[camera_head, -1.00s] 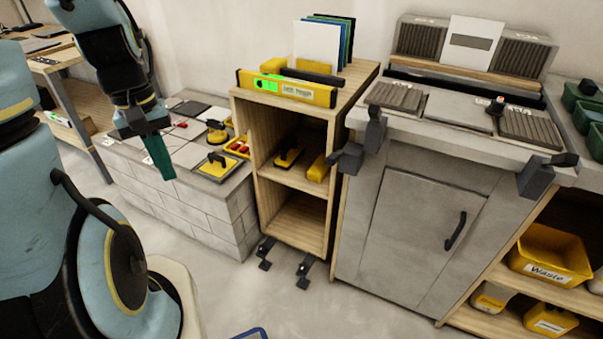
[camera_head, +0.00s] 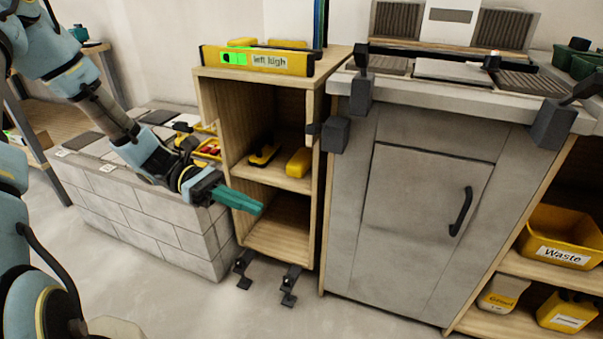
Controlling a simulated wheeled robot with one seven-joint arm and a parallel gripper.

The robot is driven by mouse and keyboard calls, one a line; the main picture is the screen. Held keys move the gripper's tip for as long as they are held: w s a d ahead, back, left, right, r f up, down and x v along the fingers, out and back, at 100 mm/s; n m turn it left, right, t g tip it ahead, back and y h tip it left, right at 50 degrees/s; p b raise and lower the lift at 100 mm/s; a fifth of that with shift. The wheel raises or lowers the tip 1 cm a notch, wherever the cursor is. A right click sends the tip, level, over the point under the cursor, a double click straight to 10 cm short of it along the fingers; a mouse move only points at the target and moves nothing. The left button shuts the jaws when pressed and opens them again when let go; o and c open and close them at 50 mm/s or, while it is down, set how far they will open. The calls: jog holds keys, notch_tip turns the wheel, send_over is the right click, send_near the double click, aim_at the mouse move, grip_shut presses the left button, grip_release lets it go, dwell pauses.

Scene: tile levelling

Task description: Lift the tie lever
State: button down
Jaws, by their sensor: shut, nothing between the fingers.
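My gripper (camera_head: 250,205), with teal fingers, is shut and empty. It points right and slightly down, in front of the lower part of the wooden shelf unit (camera_head: 202,105). No part is marked as the tie lever, so I cannot tell which it is. Two dark foot levers, a left one (camera_head: 243,268) and a right one (camera_head: 290,285), stick out at the floor under the shelf unit, below my gripper and apart from it. Dark clamp-like blocks with levers sit on the grey bench edge, one at the left (camera_head: 336,134) and one at the right (camera_head: 553,124).
A yellow level (camera_head: 258,60) reading "left high" lies on the shelf unit. A block plinth (camera_head: 150,225) with tiles stands left, partly behind my arm. The grey cabinet (camera_head: 420,215) has a black handle (camera_head: 460,212). A yellow Waste bin (camera_head: 560,238) is right. The floor in front is clear.

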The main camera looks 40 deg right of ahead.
jog(key=w+d+f+n+g+h+b, duration=0.2)
jog(key=d+f+n+g+h+b, duration=0.1)
jog(key=d+h+b, duration=0.15)
jog(key=n+h+b, duration=0.4)
jog(key=h, duration=0.3)
send_near(317, 127)
jog(key=s+d+f, duration=0.2)
jog(key=s+d, duration=0.2)
jog(key=shift+w+d+r+b, duration=0.1)
jog(key=shift+w+r, duration=0.15)
jog(key=shift+r, duration=0.4)
jog(key=shift+w+d+r+b, duration=0.1)
jog(key=shift+w+r, duration=0.1)
jog(key=shift+r, duration=0.45)
jog(key=shift+w+r+b, duration=0.1)
jog(key=shift+w+r, duration=0.15)
jog(key=shift+r, duration=0.35)
